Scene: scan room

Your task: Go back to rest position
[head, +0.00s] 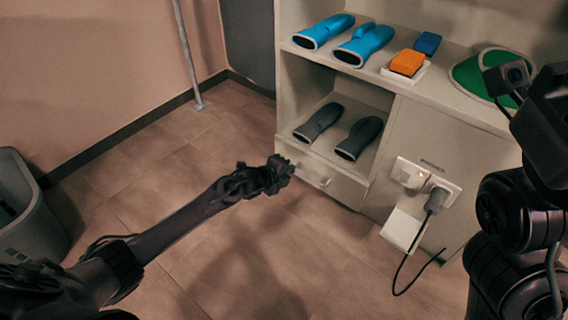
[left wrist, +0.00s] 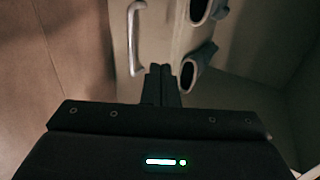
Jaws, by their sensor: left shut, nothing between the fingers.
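My left gripper (head: 280,172) is shut and empty, at the end of my left arm stretched out over the floor. It is in front of the drawer (head: 318,172) at the bottom of the pale shelf unit. In the left wrist view the two fingers (left wrist: 161,84) are together, with nothing between them. The drawer handle (left wrist: 134,38) shows just past the fingertips in that view; I cannot tell whether they touch the unit. My right arm (head: 515,220) is folded at the right edge; its fingers do not show.
Two dark grey mitt-like things (head: 318,122) lie in the lower compartment. Two blue ones (head: 362,45) lie on top, with an orange box (head: 407,62) and a green thing (head: 485,75). A plugged-in cord (head: 417,248) hangs near the floor. A grey bin (head: 30,215) stands left.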

